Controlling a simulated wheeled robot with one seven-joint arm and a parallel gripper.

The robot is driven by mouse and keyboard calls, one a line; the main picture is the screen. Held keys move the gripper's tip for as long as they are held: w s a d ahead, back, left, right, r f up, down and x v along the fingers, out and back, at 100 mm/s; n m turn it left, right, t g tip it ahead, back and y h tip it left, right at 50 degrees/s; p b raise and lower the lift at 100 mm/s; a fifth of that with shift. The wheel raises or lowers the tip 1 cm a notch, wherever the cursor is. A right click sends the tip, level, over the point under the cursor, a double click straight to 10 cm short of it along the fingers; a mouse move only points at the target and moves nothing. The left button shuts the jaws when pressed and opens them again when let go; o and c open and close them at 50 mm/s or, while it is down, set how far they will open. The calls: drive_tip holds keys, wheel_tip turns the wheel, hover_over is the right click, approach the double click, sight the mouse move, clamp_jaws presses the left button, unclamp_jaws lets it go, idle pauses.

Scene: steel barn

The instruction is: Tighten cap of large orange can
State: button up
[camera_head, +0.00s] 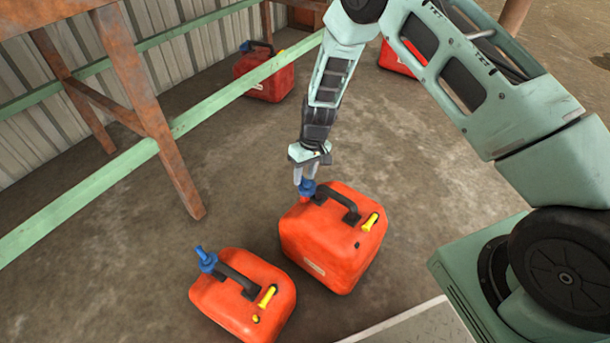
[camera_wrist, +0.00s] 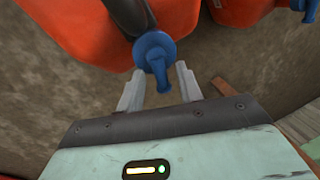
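The large orange can (camera_head: 330,248) stands upright on the floor, with a black handle, a yellow spout stub and a blue cap (camera_head: 307,188) at its far left corner. My gripper (camera_head: 304,178) is right above that cap, pointing down. In the wrist view the blue cap (camera_wrist: 154,50) has a narrow nozzle reaching toward the gap between my two grey fingers (camera_wrist: 160,82). The fingers are apart, with visible room on both sides of the nozzle. The large can's orange body (camera_wrist: 85,35) fills the upper left there. I cannot tell whether a finger touches the cap.
A smaller orange can (camera_head: 232,305) with a blue cap (camera_head: 206,260) stands at the near left. Red cans (camera_head: 265,75) stand farther back. A rusty post (camera_head: 150,105) and green rail (camera_head: 90,197) are on the left. Bare floor (camera_head: 440,180) lies to the right.

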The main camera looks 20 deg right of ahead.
clamp_jaws()
idle(0.3)
drive_tip(key=m+p, duration=0.2)
drive_tip(key=shift+s+d+r+m+p, duration=0.15)
drive_tip(key=shift+d+m+p, duration=0.1)
drive_tip(key=shift+m+p, duration=0.15)
drive_tip(key=m+p, duration=0.1)
drive_tip(key=m, duration=0.1)
drive_tip(key=m+t+p, duration=0.1)
drive_tip(key=m+p, duration=0.1)
drive_tip(key=shift+s+d+m, duration=0.1)
drive_tip(key=shift+d+m, duration=0.2)
drive_tip(key=shift+d, duration=0.05)
drive_tip(key=m, duration=0.1)
drive_tip(key=m+p, duration=0.1)
drive_tip(key=m, duration=0.1)
drive_tip(key=m+t+p, duration=0.1)
drive_tip(key=shift+s+d+h, duration=0.25)
drive_tip(key=shift+s+h, duration=0.05)
drive_tip(key=shift+s+d+m+p, duration=0.1)
drive_tip(key=shift+s+m+p, duration=0.1)
drive_tip(key=shift+m+p, duration=1.15)
drive_tip(key=shift+m+b, duration=0.35)
drive_tip(key=shift+m, duration=0.2)
